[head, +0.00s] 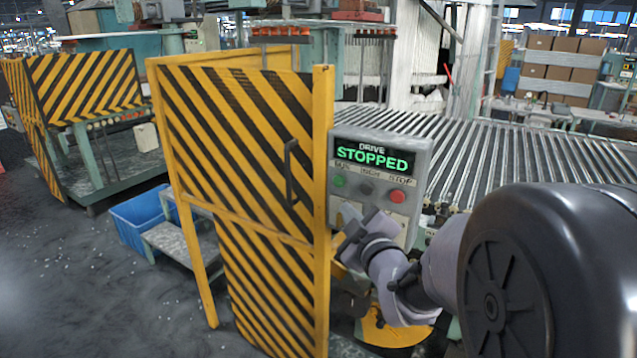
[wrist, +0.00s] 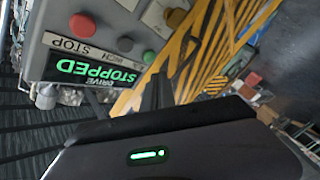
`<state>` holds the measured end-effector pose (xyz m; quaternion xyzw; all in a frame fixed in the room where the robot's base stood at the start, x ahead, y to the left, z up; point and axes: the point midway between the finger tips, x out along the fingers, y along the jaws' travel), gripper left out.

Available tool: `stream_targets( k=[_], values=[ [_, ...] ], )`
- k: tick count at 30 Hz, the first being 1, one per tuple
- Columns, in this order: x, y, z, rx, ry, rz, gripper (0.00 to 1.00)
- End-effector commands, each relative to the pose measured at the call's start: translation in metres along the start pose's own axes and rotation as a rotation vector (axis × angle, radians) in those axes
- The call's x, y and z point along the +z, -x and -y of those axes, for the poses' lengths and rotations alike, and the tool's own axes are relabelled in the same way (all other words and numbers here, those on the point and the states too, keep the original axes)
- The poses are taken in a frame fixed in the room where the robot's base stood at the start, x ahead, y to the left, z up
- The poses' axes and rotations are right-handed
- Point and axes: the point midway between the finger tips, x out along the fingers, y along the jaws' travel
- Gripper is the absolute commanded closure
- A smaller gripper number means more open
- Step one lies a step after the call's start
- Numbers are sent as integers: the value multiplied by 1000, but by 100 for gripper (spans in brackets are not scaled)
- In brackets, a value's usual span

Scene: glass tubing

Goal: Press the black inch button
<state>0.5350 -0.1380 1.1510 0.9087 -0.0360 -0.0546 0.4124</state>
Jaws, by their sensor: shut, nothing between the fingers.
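The grey control box (head: 345,150) has a green-lit display (head: 372,157) reading "DRIVE STOPPED". Below it are a green button (head: 339,181), the black inch button (head: 366,187) and a red button (head: 397,196). In the wrist view the box appears upside down. There the black inch button (wrist: 124,44) sits between the red stop button (wrist: 80,24) and the green one (wrist: 148,57). My gripper (head: 348,222) is shut and empty, in front of the lower part of the box, below the buttons. Its dark fingers (wrist: 158,92) show near the green button in the wrist view; contact cannot be told.
A yellow-and-black striped gate (head: 255,150) with a handle stands just left of the box. A roller conveyor (head: 500,150) runs behind it to the right. A blue bin (head: 138,215) and a step (head: 180,243) lie beyond the gate. Open floor is at the left.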

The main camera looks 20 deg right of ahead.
Motion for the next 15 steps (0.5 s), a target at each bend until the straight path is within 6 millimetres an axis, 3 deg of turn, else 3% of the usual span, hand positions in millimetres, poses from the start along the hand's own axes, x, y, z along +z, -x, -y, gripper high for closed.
stream_targets(
  k=[7,15],
  values=[
    [18,-26,-22,-1,-1,3,100],
    [33,-45,-32,0,0,0,100]
  ],
)
